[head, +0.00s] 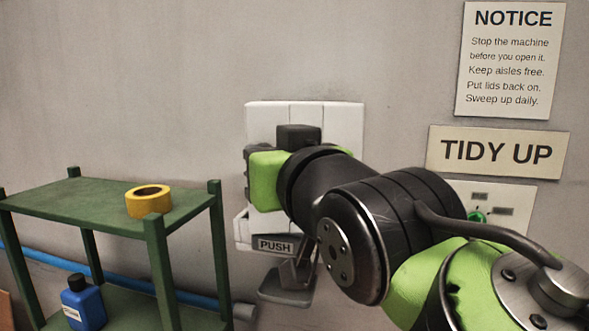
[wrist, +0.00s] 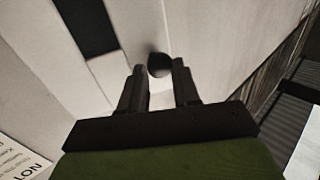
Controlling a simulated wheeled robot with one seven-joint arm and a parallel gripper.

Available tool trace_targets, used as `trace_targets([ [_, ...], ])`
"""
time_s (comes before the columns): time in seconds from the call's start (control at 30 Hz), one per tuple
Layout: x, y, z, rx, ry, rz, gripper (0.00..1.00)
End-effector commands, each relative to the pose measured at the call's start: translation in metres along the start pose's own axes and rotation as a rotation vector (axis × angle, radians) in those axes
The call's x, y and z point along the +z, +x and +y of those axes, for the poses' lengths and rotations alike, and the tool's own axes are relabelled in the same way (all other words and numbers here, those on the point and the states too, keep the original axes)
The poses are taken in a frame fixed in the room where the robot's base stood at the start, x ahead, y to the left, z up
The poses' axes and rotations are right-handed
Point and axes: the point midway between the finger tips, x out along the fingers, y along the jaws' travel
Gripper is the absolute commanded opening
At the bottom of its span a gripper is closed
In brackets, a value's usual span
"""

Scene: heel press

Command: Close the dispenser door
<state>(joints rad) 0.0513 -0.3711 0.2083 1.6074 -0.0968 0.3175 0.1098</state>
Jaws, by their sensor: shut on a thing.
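The white dispenser (head: 263,118) hangs on the wall in the head view, with a grey PUSH plate (head: 275,246) low on it. My arm and green hand cover most of its front, so I cannot tell how far its door stands open. In the wrist view my gripper (wrist: 159,70) is shut on a dark round knob (wrist: 159,64), in front of pale panels (wrist: 210,35). A dark rectangular patch (wrist: 90,25) shows at the upper left there. My fingertips are hidden in the head view.
A green shelf (head: 75,200) at the left carries a yellow tape roll (head: 138,208); a blue bottle (head: 84,304) stands lower. A blue pipe (head: 127,283) runs along the wall. Signs (head: 498,151) and a control panel (head: 515,195) are at the right.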

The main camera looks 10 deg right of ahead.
Motion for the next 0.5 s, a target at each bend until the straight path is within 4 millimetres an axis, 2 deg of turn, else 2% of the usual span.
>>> trace_targets([
  [0.07,0.0007,0.0165,-0.0141,-0.021,-0.002,-0.007,0.00],
  [0.1,-0.0003,0.0127,-0.0122,-0.017,-0.003,-0.002,0.03],
  [0.43,0.0000,0.0118,-0.0109,-0.015,-0.004,-0.002,0.54],
  [0.5,-0.0001,0.0118,-0.0109,-0.015,-0.004,-0.002,0.57],
])
